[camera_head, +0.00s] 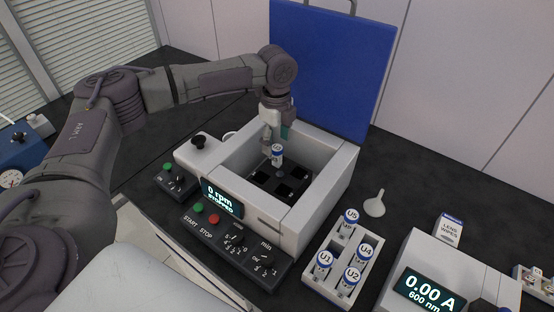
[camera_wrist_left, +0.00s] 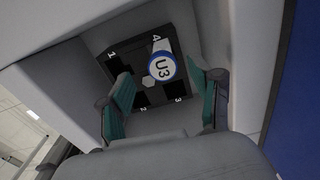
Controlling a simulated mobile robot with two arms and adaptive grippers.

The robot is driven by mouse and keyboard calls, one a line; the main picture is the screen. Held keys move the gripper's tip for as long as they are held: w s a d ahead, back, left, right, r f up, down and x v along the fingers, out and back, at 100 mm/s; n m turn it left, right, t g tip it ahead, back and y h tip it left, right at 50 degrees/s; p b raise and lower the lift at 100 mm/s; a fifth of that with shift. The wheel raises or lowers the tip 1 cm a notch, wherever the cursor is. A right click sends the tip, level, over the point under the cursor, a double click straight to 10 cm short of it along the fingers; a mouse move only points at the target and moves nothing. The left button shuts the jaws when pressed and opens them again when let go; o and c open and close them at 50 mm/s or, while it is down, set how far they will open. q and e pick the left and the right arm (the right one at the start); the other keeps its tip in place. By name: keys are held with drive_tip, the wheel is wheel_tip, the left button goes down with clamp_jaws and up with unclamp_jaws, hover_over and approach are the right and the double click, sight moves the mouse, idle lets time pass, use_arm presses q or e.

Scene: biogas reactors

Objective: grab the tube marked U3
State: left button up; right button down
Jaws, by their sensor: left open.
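The tube marked U3 (camera_wrist_left: 162,66) has a white cap with a blue ring. It stands in the rotor block near the number 4 in the left wrist view. In the head view the tube (camera_head: 277,152) stands inside the open centrifuge (camera_head: 323,208), just below my left gripper (camera_head: 276,136). My left gripper is open; its two teal fingers (camera_wrist_left: 165,95) show on either side of the rotor in the left wrist view. The tube lies between and a little beyond the fingertips, and I see no contact. My right gripper is not in view.
The blue lid (camera_head: 330,65) stands raised behind the centrifuge, whose walls surround the rotor (camera_head: 268,185) closely. A rack (camera_head: 309,273) with tubes U5, U4, U1 and U2 stands at right front. A funnel (camera_head: 375,204) and a photometer (camera_head: 450,275) are farther right.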

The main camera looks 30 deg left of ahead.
sight(277, 147)
use_arm(q)
wheel_tip(277, 147, down, 3)
drive_tip(key=shift+w+f+p, duration=0.15)
drive_tip(key=shift+f+p, duration=0.05)
drive_tip(key=shift+p, duration=0.25)
drive_tip(key=shift+f, duration=0.2)
drive_tip(key=c, duration=0.7)
clamp_jaws()
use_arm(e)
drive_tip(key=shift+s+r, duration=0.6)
